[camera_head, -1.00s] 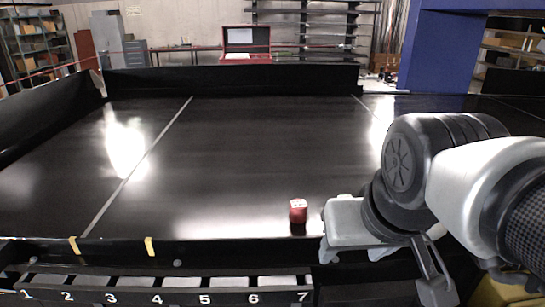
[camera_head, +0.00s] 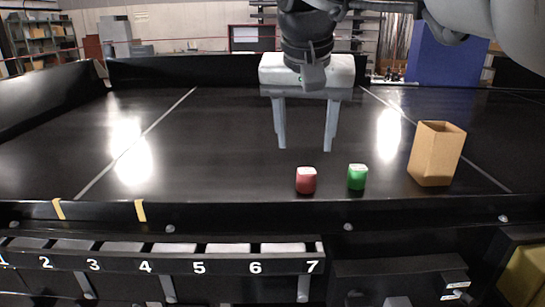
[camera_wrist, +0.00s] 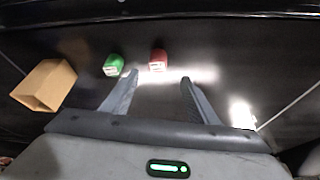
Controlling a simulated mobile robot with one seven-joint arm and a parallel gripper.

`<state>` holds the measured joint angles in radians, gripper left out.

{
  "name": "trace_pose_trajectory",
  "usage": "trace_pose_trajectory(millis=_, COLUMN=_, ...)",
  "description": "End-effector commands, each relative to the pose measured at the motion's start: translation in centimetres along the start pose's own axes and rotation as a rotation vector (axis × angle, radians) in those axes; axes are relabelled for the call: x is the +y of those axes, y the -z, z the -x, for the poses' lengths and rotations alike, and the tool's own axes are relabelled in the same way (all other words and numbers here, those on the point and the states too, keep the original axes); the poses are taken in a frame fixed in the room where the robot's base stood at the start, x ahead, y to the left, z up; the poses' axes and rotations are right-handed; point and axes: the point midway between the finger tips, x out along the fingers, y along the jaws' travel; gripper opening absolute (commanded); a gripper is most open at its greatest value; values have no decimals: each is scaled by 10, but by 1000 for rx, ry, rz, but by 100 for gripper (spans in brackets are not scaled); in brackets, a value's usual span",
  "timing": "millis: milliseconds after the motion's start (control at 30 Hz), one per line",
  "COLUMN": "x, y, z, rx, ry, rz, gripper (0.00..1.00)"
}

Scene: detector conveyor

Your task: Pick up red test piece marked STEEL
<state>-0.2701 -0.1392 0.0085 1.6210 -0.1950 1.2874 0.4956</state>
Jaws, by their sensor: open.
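The red test piece (camera_head: 306,180) stands on the black conveyor near its front edge, with a pale top face; any lettering is too small to read. In the wrist view the red piece (camera_wrist: 158,60) lies beyond the fingertips, between their lines and nearer the left finger. My gripper (camera_head: 306,147) is open and empty above the belt, its two grey fingers pointing down. In the head view the red piece is just below the gap between the fingertips. The gripper also shows in the wrist view (camera_wrist: 158,76).
A green piece (camera_head: 357,177) stands to the right of the red one, a short gap away. An open tan box (camera_head: 436,155) stands further right. A front rail and numbered slots (camera_head: 200,250) lie nearer me. The belt's left side is clear.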

Motion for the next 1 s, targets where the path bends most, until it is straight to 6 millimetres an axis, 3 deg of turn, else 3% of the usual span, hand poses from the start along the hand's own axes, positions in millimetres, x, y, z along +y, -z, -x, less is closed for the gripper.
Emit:
trace_pose_trajectory(millis=100, x=0, y=-2, z=-30, rx=-4, ry=-2, rz=2, gripper=54)
trace_pose_trajectory(millis=233, x=0, y=-1, z=-52, rx=-2, ry=-1, rz=1, gripper=54)
trace_pose_trajectory(millis=533, x=1, y=0, z=-75, rx=0, ry=0, rz=1, gripper=54)
trace_pose_trajectory(millis=800, x=5, y=2, z=-113, rx=-1, ry=0, rz=1, gripper=54)
trace_pose_trajectory(millis=1000, x=5, y=3, z=-119, rx=1, ry=1, rz=1, gripper=54)
